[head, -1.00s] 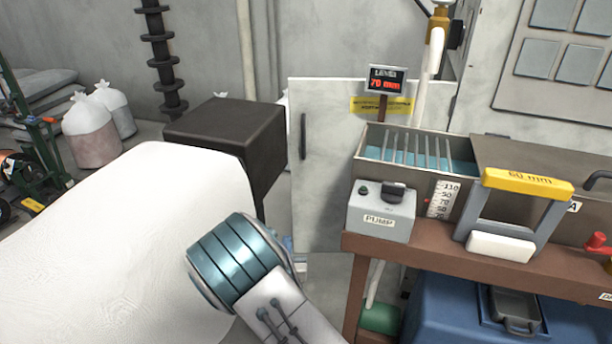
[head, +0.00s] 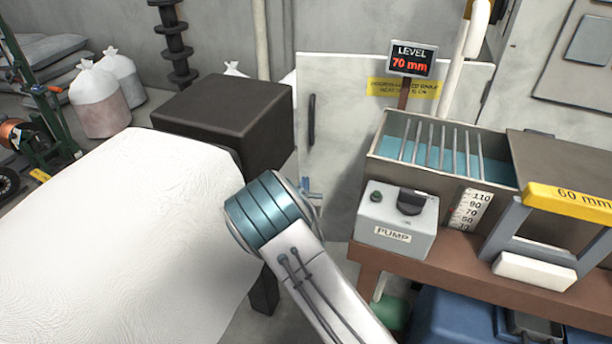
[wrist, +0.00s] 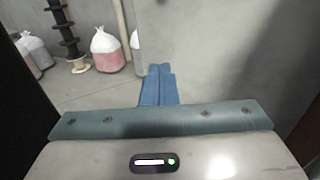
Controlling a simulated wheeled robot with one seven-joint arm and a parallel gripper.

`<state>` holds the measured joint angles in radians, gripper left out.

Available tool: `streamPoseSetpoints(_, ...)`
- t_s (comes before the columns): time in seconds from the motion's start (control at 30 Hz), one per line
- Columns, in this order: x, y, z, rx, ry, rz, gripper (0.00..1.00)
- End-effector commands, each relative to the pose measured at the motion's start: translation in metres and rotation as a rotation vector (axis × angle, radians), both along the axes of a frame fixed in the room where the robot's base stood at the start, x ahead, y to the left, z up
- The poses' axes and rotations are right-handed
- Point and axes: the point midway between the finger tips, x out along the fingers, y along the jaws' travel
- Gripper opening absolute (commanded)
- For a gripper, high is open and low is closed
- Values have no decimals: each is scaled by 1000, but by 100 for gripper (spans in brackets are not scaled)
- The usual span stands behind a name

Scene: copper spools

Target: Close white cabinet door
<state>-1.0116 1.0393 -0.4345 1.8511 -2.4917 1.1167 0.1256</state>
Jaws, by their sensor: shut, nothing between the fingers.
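The white cabinet door (head: 345,150) stands behind the tank bench in the head view, with a dark vertical handle (head: 312,120) near its left edge. The tank and level display hide part of its right side. In the wrist view the pale door panel (wrist: 215,55) fills the centre and right, its free edge left of centre. My gripper (wrist: 157,72) has its blue fingers together and empty, pointing at the panel's lower left part. In the head view my gripper (head: 311,187) is mostly hidden behind my wrist, below the handle. I cannot tell whether it touches the door.
A dark box (head: 225,115) and a white-covered surface (head: 110,220) lie left of my arm. A brown bench (head: 455,262) with a pump box (head: 397,222) and a water tank (head: 440,150) is close on the right. Bags (head: 100,100) stand at the back left.

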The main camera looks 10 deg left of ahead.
Motion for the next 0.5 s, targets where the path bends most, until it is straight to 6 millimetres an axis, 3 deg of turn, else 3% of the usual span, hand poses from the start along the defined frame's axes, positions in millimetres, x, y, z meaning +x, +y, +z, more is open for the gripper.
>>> streamPoseSetpoints(0.2, 32, 6, 0, -1, -2, 2, 0)
streamPoseSetpoints(0.5, 45, 9, 0, 0, -1, 3, 0)
